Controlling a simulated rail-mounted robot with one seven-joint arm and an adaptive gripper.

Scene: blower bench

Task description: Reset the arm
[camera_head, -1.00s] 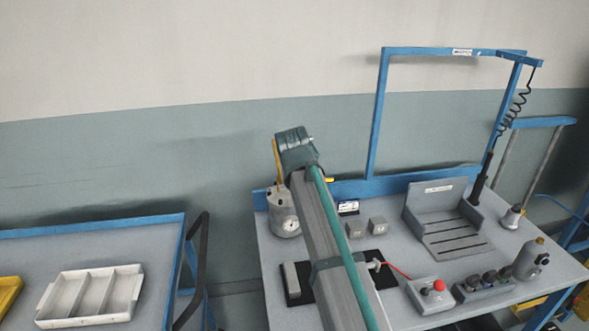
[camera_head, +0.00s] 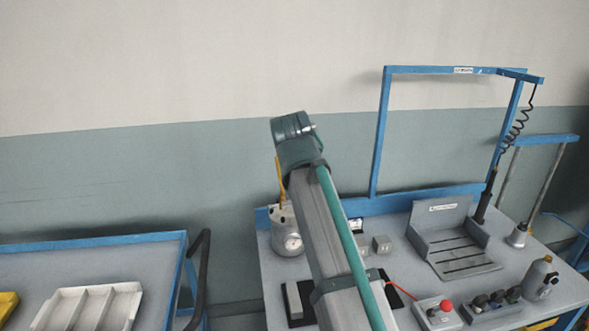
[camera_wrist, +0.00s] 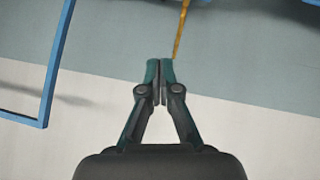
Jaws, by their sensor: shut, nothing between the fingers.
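My arm rises from the bottom of the head view, with its grey link and green strip in front of the bench. Its far end stands against the wall, above the bench's back edge. My gripper (camera_wrist: 160,72) shows in the wrist view with its two green fingertips together and nothing between them. It points at the wall and touches nothing that I can see. In the head view the fingers cannot be made out.
The blue-framed bench (camera_head: 384,130) carries a gauge pot (camera_head: 287,240), a grey slotted fixture (camera_head: 452,250), a red-button box (camera_head: 435,312) and a grey bottle (camera_head: 538,280). A white divided tray (camera_head: 88,306) lies on the left table. The wall above is clear.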

